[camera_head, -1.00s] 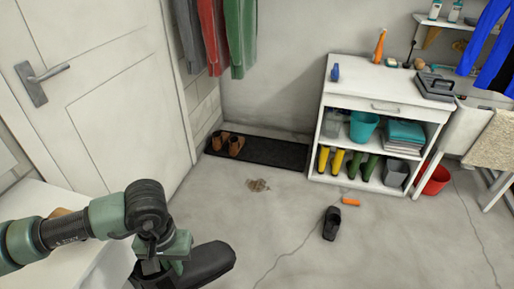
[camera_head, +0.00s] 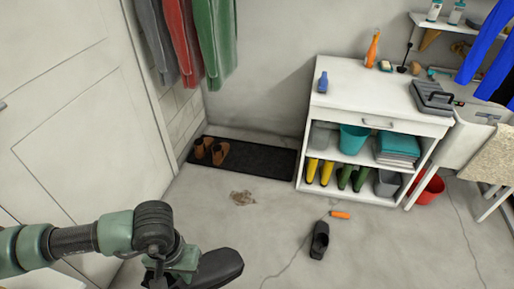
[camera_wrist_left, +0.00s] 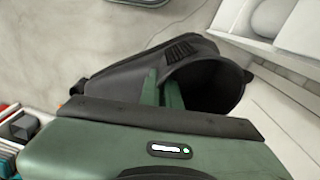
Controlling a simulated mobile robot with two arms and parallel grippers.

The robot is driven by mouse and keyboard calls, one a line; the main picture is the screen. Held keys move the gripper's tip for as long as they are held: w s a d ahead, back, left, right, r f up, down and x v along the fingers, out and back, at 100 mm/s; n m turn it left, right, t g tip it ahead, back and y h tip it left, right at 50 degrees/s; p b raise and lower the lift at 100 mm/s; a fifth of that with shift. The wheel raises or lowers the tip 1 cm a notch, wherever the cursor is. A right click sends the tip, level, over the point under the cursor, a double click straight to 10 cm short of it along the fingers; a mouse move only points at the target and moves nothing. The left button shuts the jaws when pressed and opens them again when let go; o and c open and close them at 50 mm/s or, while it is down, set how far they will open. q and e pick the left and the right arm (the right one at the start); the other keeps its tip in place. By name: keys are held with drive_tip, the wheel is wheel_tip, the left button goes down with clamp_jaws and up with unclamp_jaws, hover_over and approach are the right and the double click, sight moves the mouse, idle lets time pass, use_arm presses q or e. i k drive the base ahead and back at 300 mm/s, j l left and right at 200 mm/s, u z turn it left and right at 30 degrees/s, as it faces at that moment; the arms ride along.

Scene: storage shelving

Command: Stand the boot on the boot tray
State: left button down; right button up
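My left gripper (camera_head: 182,262) is shut on a black boot (camera_head: 222,268), held above the floor at the lower left of the head view. The boot lies roughly sideways, its toe pointing right. In the left wrist view the boot (camera_wrist_left: 215,50) shows its open top facing the camera, with a green finger (camera_wrist_left: 168,88) of the gripper at the opening. The boot tray (camera_head: 268,160) is a long black tray on the floor against the back wall. A pair of brown boots (camera_head: 211,151) stands on its left end; the rest is bare. My right gripper is not in view.
A white shelf unit (camera_head: 374,108) with yellow and green boots stands right of the tray. A black shoe (camera_head: 319,240) and an orange object (camera_head: 340,214) lie on the floor. A brown patch (camera_head: 242,198) marks the floor before the tray. Coats (camera_head: 180,45) hang above.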

sight(262, 160)
drive_tip(key=i+j+z, duration=0.4)
drive_tip(key=i+j, duration=0.25)
drive_tip(key=i, duration=0.2)
drive_tip(key=i+j+z, duration=0.4)
drive_tip(key=i+j, duration=0.4)
drive_tip(key=j, duration=0.15)
